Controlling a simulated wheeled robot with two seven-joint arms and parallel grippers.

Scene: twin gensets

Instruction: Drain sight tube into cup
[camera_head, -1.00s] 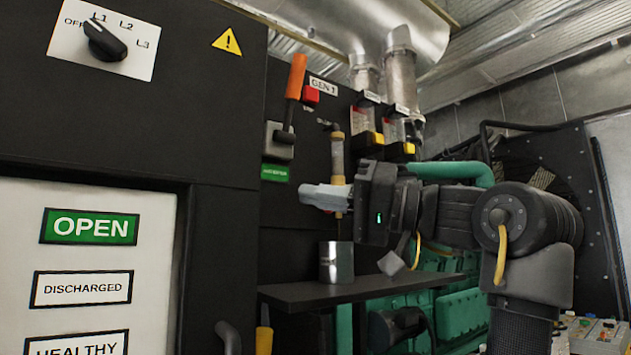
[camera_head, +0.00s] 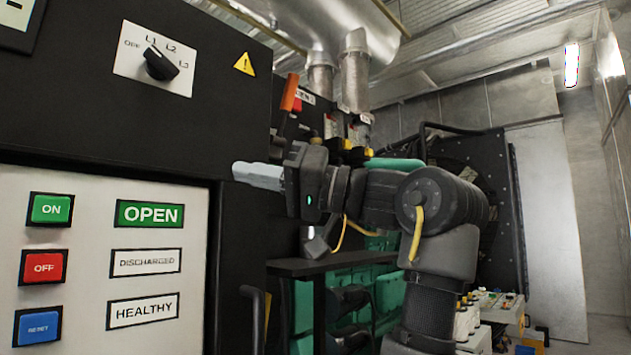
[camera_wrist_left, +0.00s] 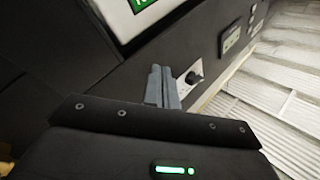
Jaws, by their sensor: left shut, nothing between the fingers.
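My left gripper (camera_head: 236,172) is in front of the dark cabinet's side, its pale grey fingers pointing left in the head view. The fingers are shut with nothing between them. They also show shut in the left wrist view (camera_wrist_left: 160,70), with a black rotary knob (camera_wrist_left: 194,77) behind them. I cannot make out the sight tube or the cup now; my left gripper and arm cover that part of the panel and shelf. My right gripper is not in view.
A black shelf (camera_head: 335,265) sits below my left arm, before a green engine. A cabinet front with ON, OFF and RESET buttons (camera_head: 45,265) and a selector knob (camera_head: 160,64) fills the left. An orange lever (camera_head: 290,92) stands beyond.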

